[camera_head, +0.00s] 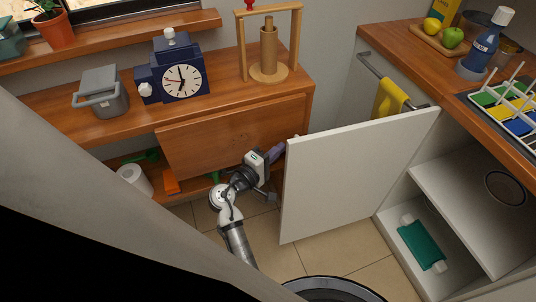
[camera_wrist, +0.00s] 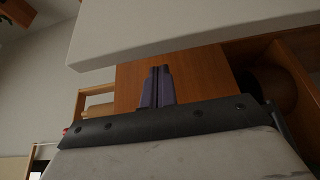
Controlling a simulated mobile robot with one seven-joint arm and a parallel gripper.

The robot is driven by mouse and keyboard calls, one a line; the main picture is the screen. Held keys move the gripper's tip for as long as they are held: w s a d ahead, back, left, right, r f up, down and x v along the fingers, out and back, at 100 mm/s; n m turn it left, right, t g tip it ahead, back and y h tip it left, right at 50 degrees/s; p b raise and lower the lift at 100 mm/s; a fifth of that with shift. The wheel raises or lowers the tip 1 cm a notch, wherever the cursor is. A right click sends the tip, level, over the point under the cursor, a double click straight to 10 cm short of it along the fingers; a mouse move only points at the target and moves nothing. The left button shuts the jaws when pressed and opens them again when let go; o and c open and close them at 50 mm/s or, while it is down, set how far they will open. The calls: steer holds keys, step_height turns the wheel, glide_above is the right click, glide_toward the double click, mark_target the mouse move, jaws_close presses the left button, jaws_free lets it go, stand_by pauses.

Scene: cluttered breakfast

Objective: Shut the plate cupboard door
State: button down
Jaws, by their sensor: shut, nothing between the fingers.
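The white cupboard door (camera_head: 350,170) stands wide open, swung out to the left from the counter cupboard. The cupboard (camera_head: 402,212) shows its open inside, with a shelf holding a dark-rimmed round thing (camera_head: 505,188), perhaps a plate. My gripper (camera_head: 282,147) is at the door's free left edge, near its upper corner, on the side away from the cupboard. Its purple fingers are shut and empty. In the wrist view the fingers (camera_wrist: 157,88) are together, with a pale panel (camera_wrist: 190,30), likely the door, just above them. I cannot tell whether they touch it.
A teal item (camera_head: 421,245) lies on the cupboard floor. A wooden cabinet with a drop-front panel (camera_head: 230,135) stands behind my arm, a clock (camera_head: 181,78) on top. A yellow towel (camera_head: 388,98) hangs on a rail behind the door. Tiled floor (camera_head: 335,255) below the door is clear.

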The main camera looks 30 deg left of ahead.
steer(key=shift+w+d, duration=0.15)
steer(key=shift+w, duration=0.8)
steer(key=shift+w+d, duration=0.15)
steer(key=shift+w, duration=0.75)
steer(key=shift+p, duration=0.3)
